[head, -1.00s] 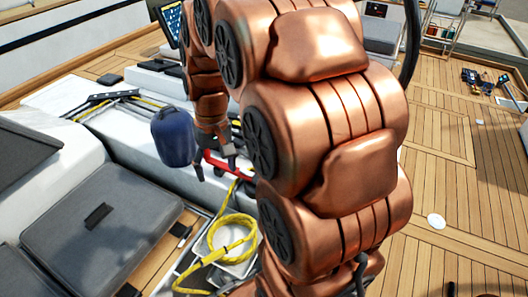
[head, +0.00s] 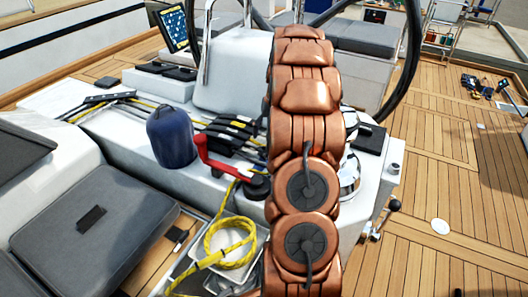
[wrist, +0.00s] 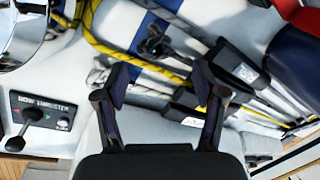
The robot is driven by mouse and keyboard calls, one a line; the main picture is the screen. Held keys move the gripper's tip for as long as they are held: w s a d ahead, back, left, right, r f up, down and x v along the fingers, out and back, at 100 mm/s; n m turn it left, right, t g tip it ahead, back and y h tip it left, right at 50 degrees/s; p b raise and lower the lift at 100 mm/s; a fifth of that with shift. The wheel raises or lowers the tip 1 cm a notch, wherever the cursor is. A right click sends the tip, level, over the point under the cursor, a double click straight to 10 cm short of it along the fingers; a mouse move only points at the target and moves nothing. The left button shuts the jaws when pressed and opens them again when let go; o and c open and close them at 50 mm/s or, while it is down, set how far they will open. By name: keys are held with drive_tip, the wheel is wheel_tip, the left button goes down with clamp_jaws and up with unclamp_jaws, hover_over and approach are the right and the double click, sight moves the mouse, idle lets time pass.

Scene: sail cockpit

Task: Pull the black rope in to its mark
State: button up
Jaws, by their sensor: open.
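My gripper (wrist: 160,90) shows in the wrist view with its two dark fingers spread apart and nothing visible between them. It is over the white console top, above lines and black rope clutches (wrist: 238,70). A dark knotted piece (wrist: 157,42) lies beyond the fingertips; I cannot tell whether it is part of the black rope. Yellow line (wrist: 128,50) and grey lines run past it. No mark on a black rope can be made out. In the head view my arm hides the gripper; the clutches (head: 228,132) lie left of the arm.
A red winch handle (head: 210,163) and a navy rounded object (head: 172,137) stand on the console. Coiled yellow rope (head: 228,240) lies in a white tray below. A bow thruster panel (wrist: 45,118) is left of my gripper. Open deck (head: 440,190) lies to the right.

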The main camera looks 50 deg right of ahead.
sight(265, 148)
drive_tip(key=shift+d+f, duration=0.3)
drive_tip(key=f, duration=0.5)
drive_tip(key=w+a+f+p, duration=0.1)
drive_tip(key=f, duration=0.1)
drive_tip(key=shift+f, duration=0.15)
clamp_jaws()
idle(0.4)
